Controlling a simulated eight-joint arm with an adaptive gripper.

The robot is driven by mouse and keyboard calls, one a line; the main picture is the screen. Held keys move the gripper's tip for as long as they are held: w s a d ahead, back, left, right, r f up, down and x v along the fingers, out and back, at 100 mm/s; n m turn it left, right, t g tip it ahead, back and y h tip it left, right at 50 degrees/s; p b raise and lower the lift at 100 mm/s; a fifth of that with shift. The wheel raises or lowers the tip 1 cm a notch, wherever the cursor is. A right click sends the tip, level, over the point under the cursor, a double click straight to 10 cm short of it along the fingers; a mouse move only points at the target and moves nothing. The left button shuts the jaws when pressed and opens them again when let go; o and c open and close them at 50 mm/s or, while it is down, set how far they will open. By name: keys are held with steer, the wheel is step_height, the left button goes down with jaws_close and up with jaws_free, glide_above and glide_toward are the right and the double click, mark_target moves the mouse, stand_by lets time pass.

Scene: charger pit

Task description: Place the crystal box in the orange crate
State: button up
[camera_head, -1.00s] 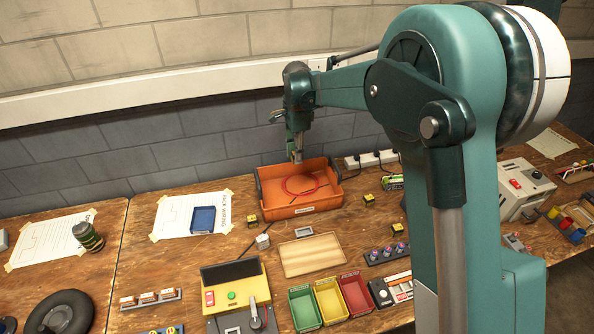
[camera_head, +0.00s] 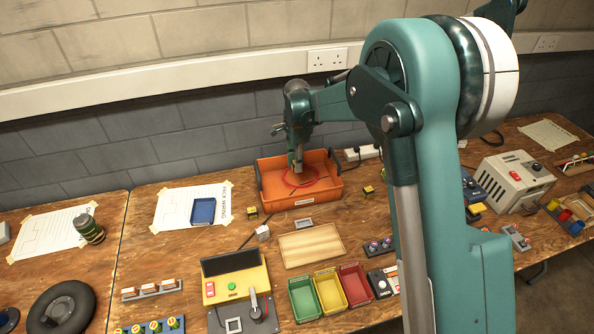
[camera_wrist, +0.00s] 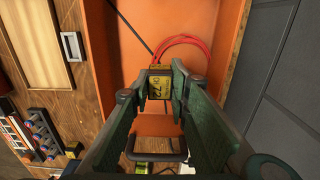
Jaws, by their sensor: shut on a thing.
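My gripper (camera_head: 296,168) points down over the orange crate (camera_head: 318,196) at the back of the bench, with its fingertips at about the height of the crate's inside. In the wrist view the gripper (camera_wrist: 160,88) is shut on the crystal box (camera_wrist: 158,84), a small yellowish block with a dark label reading 72. The orange crate (camera_wrist: 208,20) lies beneath the box in that view. I cannot tell whether the box touches the crate's floor. In the head view the box is too small to make out.
A red cable coil (camera_head: 305,176) and a dark rod lie in the crate. A wooden tray (camera_head: 310,250), green, yellow and red bins (camera_head: 328,290) and a yellow control box (camera_head: 236,284) stand in front. A blue tray (camera_head: 203,211) lies left. The wall is close behind.

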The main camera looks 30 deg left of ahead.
steer(key=b, duration=0.1)
glide_above(297, 186)
steer(key=shift+f, duration=2.9)
steer(key=shift+f+b, duration=0.4)
steer(key=shift+f, duration=1.45)
steer(key=shift+f, duration=0.2)
steer(key=o, duration=0.8)
steer(key=shift+c, duration=0.2)
steer(key=shift+r, duration=0.2)
step_height(297, 186, up, 12)
steer(key=shift+r+p, duration=0.1)
steer(key=shift+p, duration=0.95)
steer(key=shift+d, duration=0.1)
